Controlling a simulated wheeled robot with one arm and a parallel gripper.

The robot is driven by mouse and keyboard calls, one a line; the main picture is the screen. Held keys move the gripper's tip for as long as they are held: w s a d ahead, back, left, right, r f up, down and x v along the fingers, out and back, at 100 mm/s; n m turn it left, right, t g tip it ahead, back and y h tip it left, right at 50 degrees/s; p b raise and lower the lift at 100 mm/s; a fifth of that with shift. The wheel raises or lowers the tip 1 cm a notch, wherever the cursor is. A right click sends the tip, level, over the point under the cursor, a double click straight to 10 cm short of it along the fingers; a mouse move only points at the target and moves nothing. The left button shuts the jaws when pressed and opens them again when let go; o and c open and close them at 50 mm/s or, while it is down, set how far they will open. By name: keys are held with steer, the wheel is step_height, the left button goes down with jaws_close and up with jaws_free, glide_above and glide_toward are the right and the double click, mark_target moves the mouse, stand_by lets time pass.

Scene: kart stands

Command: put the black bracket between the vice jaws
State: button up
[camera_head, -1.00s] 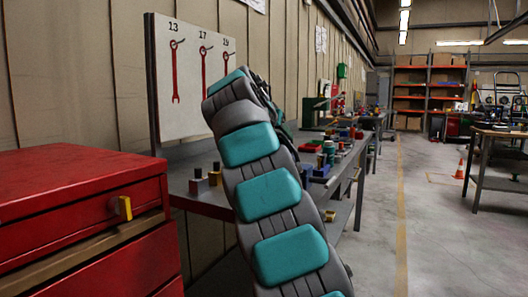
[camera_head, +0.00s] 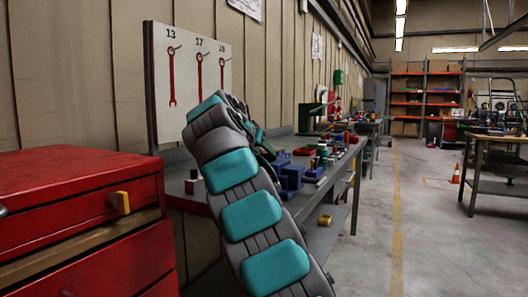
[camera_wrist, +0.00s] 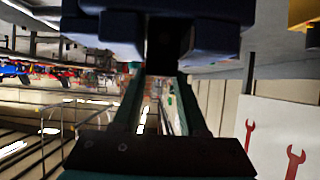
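The blue vice (camera_head: 290,177) stands on the bench in the head view, just right of my arm. In the wrist view, which looks upside down, its dark blue blocks (camera_wrist: 215,35) fill the top middle. My gripper (camera_wrist: 162,75) reaches toward them with its two fingers a little apart. A black shape, which looks like the black bracket (camera_wrist: 166,45), fills the space between the fingertips and lies against the gap between the blue blocks. Its outline is dark, and I cannot tell how deep it sits between the jaws. My gripper is hidden behind my arm in the head view.
A red drawer cabinet (camera_head: 75,190) stands at the near left. A white wrench board (camera_head: 190,85) is behind the bench (camera_head: 345,170), which holds several small parts. A yellow object (camera_head: 325,220) lies on the lower shelf.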

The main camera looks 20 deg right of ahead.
steer(key=o, duration=0.5)
steer(key=shift+r, duration=0.2)
steer(key=v, duration=1.2)
steer(key=shift+f, duration=0.1)
